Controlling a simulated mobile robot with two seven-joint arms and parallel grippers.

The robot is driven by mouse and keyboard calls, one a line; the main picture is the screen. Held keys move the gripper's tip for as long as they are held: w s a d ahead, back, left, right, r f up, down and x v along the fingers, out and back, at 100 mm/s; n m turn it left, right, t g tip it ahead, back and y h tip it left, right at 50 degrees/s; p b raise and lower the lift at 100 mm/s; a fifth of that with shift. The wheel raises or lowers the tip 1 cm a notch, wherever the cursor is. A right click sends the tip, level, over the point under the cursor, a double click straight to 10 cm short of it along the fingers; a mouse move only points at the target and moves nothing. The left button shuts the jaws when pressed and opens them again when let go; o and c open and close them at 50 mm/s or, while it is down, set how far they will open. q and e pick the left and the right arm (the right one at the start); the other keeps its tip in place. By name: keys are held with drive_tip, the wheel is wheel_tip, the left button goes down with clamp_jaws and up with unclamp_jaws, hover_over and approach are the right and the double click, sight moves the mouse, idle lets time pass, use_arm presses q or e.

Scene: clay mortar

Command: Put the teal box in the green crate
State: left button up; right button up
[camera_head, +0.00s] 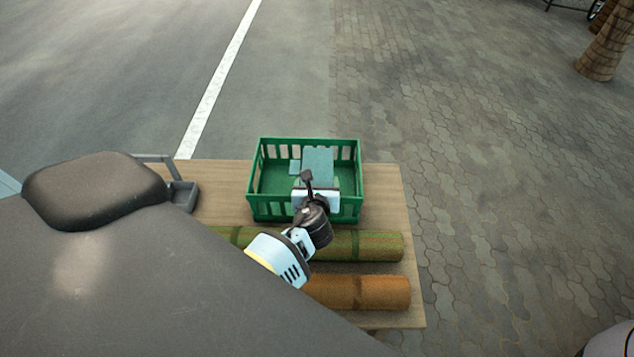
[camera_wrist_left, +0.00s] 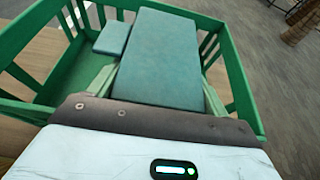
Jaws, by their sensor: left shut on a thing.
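The green crate (camera_head: 283,209) with slatted sides stands on the wooden table, and its rim also shows in the left wrist view (camera_wrist_left: 22,104). My left gripper (camera_head: 317,184) reaches over the crate's near side and is shut on the teal box (camera_head: 318,163). In the left wrist view the teal box (camera_wrist_left: 160,60) lies between the pale green fingers, over the crate's opening. I cannot tell whether it touches the floor. A smaller teal block (camera_wrist_left: 112,38) shows beside its left side. The gripper hides the box's near end. My right gripper is not in view.
A green roll (camera_head: 365,246) and an orange roll (camera_head: 370,292) lie on the table (camera_head: 413,270) in front of the crate. A grey holder (camera_head: 183,196) stands at the table's left. Bare table shows between holder and crate. Paving lies beyond the right edge.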

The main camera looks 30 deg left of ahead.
use_arm(q)
drive_tip(key=shift+s+f, duration=0.1)
drive_tip(key=shift+f, duration=0.2)
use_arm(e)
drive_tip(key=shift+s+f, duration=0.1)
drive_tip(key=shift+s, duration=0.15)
